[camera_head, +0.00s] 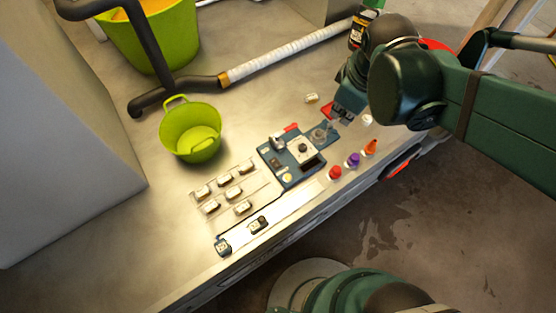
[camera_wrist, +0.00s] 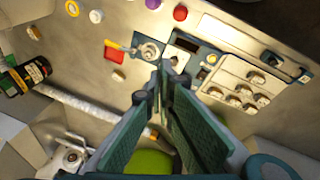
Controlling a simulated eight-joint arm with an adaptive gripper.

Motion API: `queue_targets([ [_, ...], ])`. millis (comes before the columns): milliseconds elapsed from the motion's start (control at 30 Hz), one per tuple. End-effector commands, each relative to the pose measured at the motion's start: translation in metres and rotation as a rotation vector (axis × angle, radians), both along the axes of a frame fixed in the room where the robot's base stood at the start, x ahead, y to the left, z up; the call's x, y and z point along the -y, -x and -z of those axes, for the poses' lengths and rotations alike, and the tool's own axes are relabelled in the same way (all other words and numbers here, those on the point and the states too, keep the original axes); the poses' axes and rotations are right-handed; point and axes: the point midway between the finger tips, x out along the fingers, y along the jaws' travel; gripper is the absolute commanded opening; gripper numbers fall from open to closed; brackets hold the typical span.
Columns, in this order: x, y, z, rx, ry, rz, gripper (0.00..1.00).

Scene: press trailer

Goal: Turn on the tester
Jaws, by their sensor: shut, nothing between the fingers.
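The tester seems to be the dark blue panel (camera_head: 275,163) in the middle of the metal bench. It has a pale plate with a dark knob (camera_head: 302,148), a round pale button (camera_head: 287,178), and a round fitting on a blue base at its upper right end. In the wrist view the panel (camera_wrist: 208,50) lies just beyond my fingertips, partly hidden by them. My gripper (camera_head: 338,116) is shut and empty, above the panel's upper right end; its fingers (camera_wrist: 155,82) also fill the lower middle of the wrist view. I cannot tell whether it touches anything.
Several small pale blocks (camera_head: 223,180) sit left of the panel, with a strip (camera_head: 280,213) in front. A green bucket (camera_head: 190,132), a larger green tub (camera_head: 153,35) and a wrapped pipe (camera_head: 290,52) lie behind.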

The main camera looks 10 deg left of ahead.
Motion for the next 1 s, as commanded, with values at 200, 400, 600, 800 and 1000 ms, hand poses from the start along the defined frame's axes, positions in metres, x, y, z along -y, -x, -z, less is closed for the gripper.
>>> queue_targets([
  [200,-0.027,-0.004,0.013,-0.042,0.047,-0.17,0.0],
  [400,-0.05,-0.005,0.026,-0.081,0.087,-0.327,0.0],
  [600,-0.073,-0.004,0.041,-0.12,0.123,-0.485,0.0],
  [800,-0.097,-0.002,0.056,-0.158,0.156,-0.643,0.0],
  [1000,-0.12,0.002,0.072,-0.198,0.184,-0.802,0.0],
])
